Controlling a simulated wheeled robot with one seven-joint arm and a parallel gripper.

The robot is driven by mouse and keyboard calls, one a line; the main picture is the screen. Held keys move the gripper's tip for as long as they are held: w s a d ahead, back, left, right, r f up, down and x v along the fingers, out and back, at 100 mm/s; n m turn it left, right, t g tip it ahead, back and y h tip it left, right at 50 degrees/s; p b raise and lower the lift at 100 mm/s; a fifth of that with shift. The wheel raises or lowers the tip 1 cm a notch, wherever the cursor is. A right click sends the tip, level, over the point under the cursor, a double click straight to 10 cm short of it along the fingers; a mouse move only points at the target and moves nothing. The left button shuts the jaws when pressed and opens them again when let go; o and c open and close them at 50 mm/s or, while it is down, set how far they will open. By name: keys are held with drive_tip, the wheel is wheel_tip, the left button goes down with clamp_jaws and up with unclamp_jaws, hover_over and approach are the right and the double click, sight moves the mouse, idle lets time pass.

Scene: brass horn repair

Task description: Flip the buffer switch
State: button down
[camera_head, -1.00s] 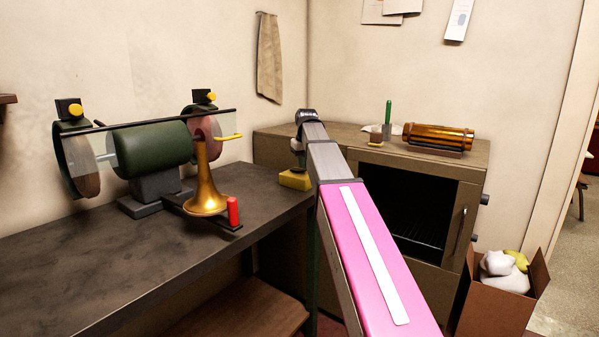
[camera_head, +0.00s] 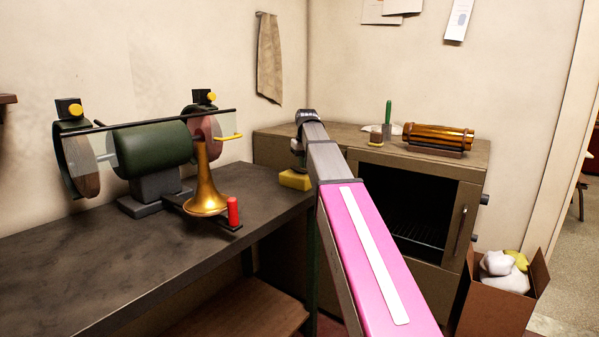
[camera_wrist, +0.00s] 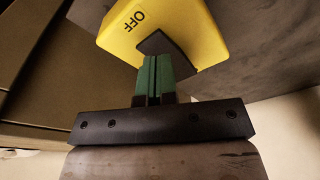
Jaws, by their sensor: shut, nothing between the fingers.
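The buffer switch is a yellow box (camera_head: 294,180) at the bench's right end, beside the buffer. In the wrist view the yellow box (camera_wrist: 195,30) shows an "OFF" label and a dark rocker (camera_wrist: 160,43). My gripper (camera_wrist: 152,62) has its green fingers shut together and empty. The fingertips overlap the lower edge of the rocker in the picture; I cannot tell whether they touch it. In the head view my arm hides the fingers. The buffer (camera_head: 152,150) has a green motor body and a wheel at each side.
A brass horn bell (camera_head: 206,190) and a red cylinder (camera_head: 233,211) stand on the bench (camera_head: 90,265), left of the switch. A cabinet (camera_head: 475,170) with a dark opening is behind my arm. An open carton (camera_head: 497,305) stands on the right. The bench's front left is clear.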

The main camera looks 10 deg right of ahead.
drive_tip(key=shift+r, duration=3.1)
